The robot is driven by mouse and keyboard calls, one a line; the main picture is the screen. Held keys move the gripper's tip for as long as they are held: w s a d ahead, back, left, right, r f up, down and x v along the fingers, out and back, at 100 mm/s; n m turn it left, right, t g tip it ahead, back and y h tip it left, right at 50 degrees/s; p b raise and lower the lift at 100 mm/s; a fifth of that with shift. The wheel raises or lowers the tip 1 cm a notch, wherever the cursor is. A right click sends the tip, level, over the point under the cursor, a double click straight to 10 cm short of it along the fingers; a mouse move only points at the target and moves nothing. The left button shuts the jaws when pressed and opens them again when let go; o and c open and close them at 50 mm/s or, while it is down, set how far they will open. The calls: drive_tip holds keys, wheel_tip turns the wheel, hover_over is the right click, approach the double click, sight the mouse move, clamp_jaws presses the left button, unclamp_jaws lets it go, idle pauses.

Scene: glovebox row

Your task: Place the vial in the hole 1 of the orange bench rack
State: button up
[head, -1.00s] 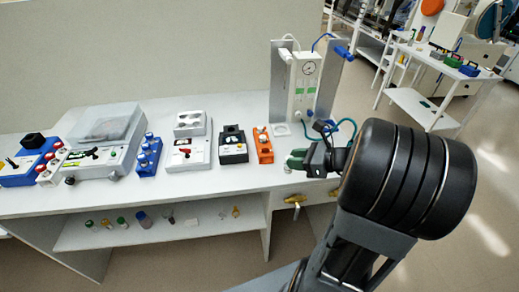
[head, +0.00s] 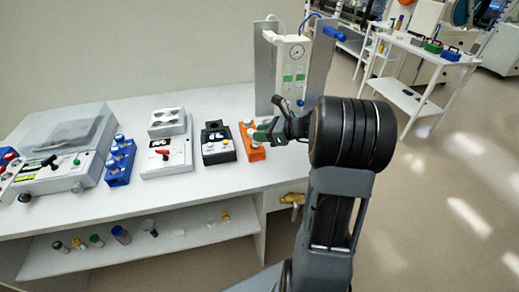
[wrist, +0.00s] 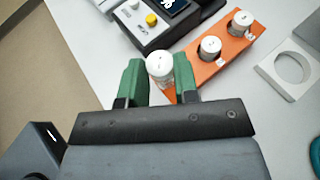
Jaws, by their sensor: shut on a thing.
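My gripper (head: 268,130), with green fingertips, is shut on a clear vial with a white cap (wrist: 160,66), which shows in the wrist view. The vial stands between the fingertips, beside the near left end of the orange bench rack (wrist: 217,64). The rack carries two white-capped vials, one in the middle (wrist: 210,47) and one at the far end (wrist: 240,21). The rack's near end is partly hidden by the held vial and right finger. In the head view the orange rack (head: 255,155) is just left of my gripper, partly covered by it.
A black device with a yellow knob (wrist: 151,20) stands close left of the rack. A white plate with a round opening (wrist: 288,67) lies right of it. In the head view a gauge unit (head: 291,75) stands behind my gripper. The table's front edge is close.

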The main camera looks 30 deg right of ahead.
drive_tip(key=f+b, duration=0.1)
drive_tip(key=w+f+b, duration=0.1)
drive_tip(key=f, duration=0.1)
drive_tip(key=f+b, duration=0.1)
drive_tip(key=f, duration=0.1)
drive_tip(key=shift+w+f+b, duration=0.1)
drive_tip(key=shift+w+b, duration=0.3)
drive_tip(key=shift+f, duration=0.2)
drive_tip(key=o, duration=0.9)
drive_tip(key=shift+r, duration=0.1)
